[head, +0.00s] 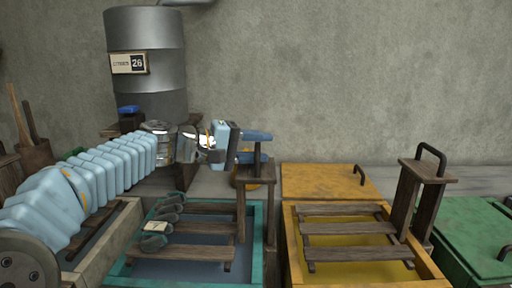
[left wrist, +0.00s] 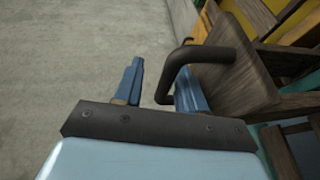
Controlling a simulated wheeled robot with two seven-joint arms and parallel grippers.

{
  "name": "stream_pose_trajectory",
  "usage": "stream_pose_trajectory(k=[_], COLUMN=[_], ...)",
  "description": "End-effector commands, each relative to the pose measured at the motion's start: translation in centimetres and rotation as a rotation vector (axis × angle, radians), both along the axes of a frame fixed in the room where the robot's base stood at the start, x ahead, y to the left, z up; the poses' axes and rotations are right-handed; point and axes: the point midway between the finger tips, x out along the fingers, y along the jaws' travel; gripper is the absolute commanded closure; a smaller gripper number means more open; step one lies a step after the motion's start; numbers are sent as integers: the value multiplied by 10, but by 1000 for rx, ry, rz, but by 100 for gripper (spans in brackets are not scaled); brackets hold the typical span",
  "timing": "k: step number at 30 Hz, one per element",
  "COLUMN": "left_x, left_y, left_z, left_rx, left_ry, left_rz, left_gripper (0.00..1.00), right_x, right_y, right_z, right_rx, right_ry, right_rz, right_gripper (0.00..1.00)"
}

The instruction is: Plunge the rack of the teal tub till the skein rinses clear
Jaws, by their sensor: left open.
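The teal tub (head: 257,255) stands at the lower middle of the head view, with dark water inside. Its wooden rack (head: 185,252) lies across the tub, with an upright at the right side. A grey-green skein (head: 172,207) in several loops hangs over the left ends of the slats. My left gripper (head: 258,145) is open at the top of the rack's upright. In the left wrist view, the dark bent handle (left wrist: 176,62) passes between my open blue fingers (left wrist: 158,75). Whether they touch it, I cannot tell. My right gripper is out of view.
A yellow tub (head: 290,255) with its own rack and handle stands close on the right, and a green lid (head: 470,235) beyond it. A metal boiler (head: 145,45) with a sign reading 26 stands behind my left arm. The wall above is clear.

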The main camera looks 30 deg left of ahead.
Motion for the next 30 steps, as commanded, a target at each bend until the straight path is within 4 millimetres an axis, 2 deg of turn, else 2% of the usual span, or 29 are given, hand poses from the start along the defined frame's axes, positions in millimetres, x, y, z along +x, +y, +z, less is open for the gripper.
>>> stream_pose_trajectory(k=[5,15,21,30], left_x=[-10,-74,-101,-111], left_y=[8,54,73,79], left_z=[1,15,22,25], left_rx=[0,1,0,-1], left_ry=[0,-1,-2,1], left_rz=[2,4,2,0], left_gripper=[60,60,60,60], right_x=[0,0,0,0], right_y=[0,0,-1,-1], right_z=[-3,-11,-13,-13], right_rx=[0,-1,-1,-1], right_ry=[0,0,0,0], right_rz=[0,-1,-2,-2], right_gripper=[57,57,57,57])
